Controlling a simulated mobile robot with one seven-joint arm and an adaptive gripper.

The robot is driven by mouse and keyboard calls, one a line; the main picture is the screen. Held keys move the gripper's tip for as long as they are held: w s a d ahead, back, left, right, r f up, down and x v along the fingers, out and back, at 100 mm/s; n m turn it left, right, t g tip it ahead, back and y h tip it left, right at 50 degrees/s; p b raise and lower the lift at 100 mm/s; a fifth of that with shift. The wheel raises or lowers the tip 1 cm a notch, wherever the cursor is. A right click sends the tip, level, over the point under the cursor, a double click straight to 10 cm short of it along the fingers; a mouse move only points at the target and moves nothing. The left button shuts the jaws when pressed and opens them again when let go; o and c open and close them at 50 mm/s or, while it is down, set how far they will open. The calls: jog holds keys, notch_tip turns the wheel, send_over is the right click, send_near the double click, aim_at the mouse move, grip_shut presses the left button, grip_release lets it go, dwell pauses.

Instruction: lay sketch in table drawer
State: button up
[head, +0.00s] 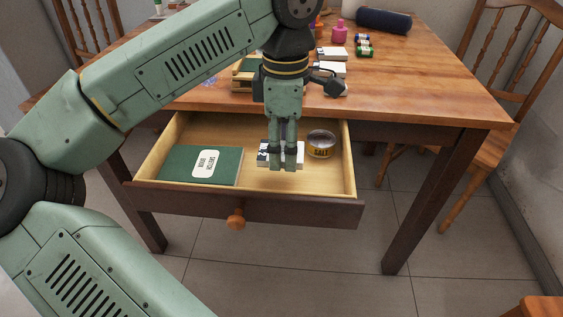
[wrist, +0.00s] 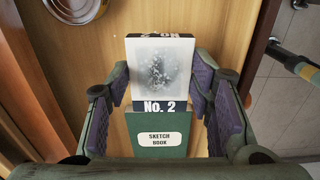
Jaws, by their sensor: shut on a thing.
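The green sketch book (head: 178,166), with a white "SKETCH BOOK" label, lies flat in the left part of the open table drawer (head: 295,204). It also shows in the wrist view (wrist: 177,148), partly hidden by my gripper. My gripper (head: 285,160) reaches down into the drawer, right of the book. It is shut on a small white and black box (wrist: 160,70) marked "No. 2", with a grey speckled picture on its face. In the head view the fingers cover part of this box (head: 263,157). Whether the box touches the drawer floor is hard to tell.
A round tin (head: 321,144) stands in the drawer just right of my gripper. Small white boxes (head: 332,53), a pink bottle (head: 339,34) and a dark roll (head: 383,20) are on the tabletop (head: 430,85). Wooden chairs (head: 505,75) flank the table.

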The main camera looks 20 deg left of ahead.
aim_at(285, 176)
jog(key=shift+f, duration=2.25)
jog(key=shift+f+b, duration=0.2)
jog(key=shift+b, duration=0.25)
jog(key=o, duration=1.2)
jog(key=shift+c, duration=0.2)
jog(key=shift+r, duration=0.15)
notch_tip(285, 176, up, 12)
jog(key=shift+r+p, duration=0.1)
jog(key=shift+p, duration=0.9)
